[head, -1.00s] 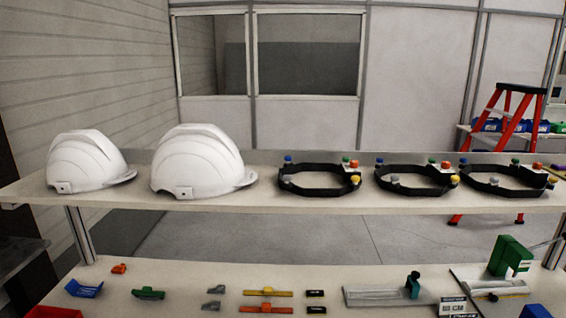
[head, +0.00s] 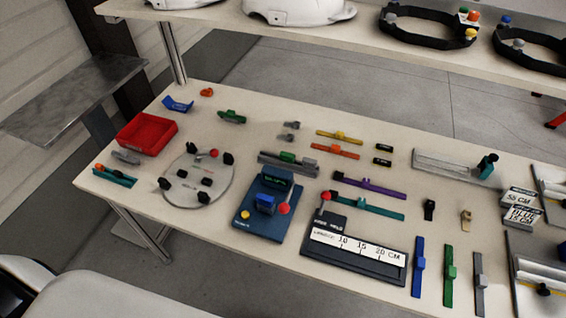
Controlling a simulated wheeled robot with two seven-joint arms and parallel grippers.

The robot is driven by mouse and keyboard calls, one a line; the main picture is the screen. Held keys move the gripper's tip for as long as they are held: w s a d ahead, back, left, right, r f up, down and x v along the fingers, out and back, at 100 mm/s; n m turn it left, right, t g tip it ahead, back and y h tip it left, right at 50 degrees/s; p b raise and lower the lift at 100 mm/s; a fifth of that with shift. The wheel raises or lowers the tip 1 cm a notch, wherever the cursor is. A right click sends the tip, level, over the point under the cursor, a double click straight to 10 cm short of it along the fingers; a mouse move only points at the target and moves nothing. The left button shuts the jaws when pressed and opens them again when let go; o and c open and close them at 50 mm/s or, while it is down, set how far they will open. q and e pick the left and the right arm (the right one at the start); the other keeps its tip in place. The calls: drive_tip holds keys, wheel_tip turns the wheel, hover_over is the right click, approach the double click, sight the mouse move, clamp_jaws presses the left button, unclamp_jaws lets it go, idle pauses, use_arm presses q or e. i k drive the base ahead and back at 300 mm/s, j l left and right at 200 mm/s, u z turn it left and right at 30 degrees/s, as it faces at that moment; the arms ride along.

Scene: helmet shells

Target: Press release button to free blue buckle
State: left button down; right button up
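A dark blue test device (head: 262,228) stands on the table near its front edge, with a small dark display (head: 276,180) at its back. A bright blue buckle (head: 264,203) sits in the middle of the device. A round yellow button (head: 245,215) is at its front left corner. A red ball knob (head: 284,208) is on its right side. Which of these is the release button I cannot tell for sure. Neither gripper is in view.
Left of the device are a round grey plate (head: 197,182) with black clamps and a red bin (head: 147,133). Right of it is a black measuring fixture (head: 355,250) with a red knob. A shelf with white helmets (head: 300,10) and black headbands (head: 428,28) overhangs the back.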

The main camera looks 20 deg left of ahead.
sight(245, 215)
drive_tip(key=u, duration=0.95)
